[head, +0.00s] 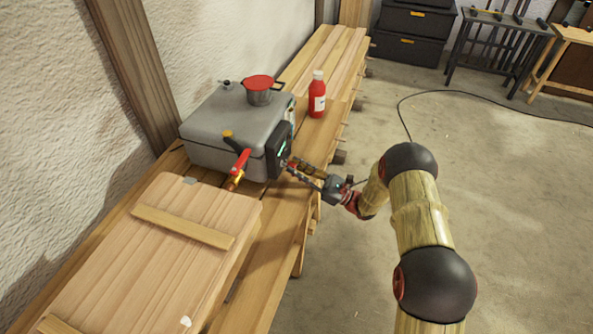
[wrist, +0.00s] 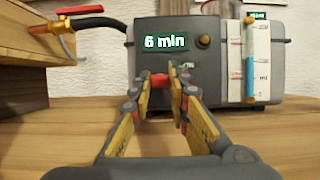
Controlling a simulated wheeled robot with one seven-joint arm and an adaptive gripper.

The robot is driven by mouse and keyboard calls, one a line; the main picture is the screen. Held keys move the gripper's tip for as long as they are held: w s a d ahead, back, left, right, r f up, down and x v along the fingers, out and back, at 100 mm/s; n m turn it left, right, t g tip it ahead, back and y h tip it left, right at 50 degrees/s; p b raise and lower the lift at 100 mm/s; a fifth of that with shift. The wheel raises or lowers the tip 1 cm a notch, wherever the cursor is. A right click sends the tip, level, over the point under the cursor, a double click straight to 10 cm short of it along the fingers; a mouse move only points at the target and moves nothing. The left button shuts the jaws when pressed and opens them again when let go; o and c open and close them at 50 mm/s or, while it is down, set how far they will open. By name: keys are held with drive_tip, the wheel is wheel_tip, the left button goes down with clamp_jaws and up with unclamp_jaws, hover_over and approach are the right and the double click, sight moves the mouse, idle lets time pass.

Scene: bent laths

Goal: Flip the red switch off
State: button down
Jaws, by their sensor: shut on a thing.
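A grey boxy machine (head: 215,122) stands on the wooden bench, with a dark front panel (wrist: 205,88) carrying a lit "6 min" display (wrist: 165,42). Below the display, the red switch (wrist: 160,80) shows between my fingertips. My gripper (wrist: 160,78) is at the panel, with its yellow-padded fingers closed in on the switch from both sides. In the head view my gripper (head: 290,163) reaches the panel from the right. The switch cannot be made out there, and its position is partly hidden by the fingers.
A red-handled valve (head: 240,162) and pipe stick out at the machine's left. A pot with a red lid (head: 259,90) sits on top. A red bottle (head: 317,97) stands behind on the bench (head: 262,245).

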drive_tip(key=shift+f+y+b, duration=0.3)
drive_tip(key=shift+y+b, duration=0.05)
drive_tip(key=shift+y, duration=0.15)
drive_tip(key=c, duration=1.7)
unclamp_jaws()
drive_tip(key=v, duration=1.2)
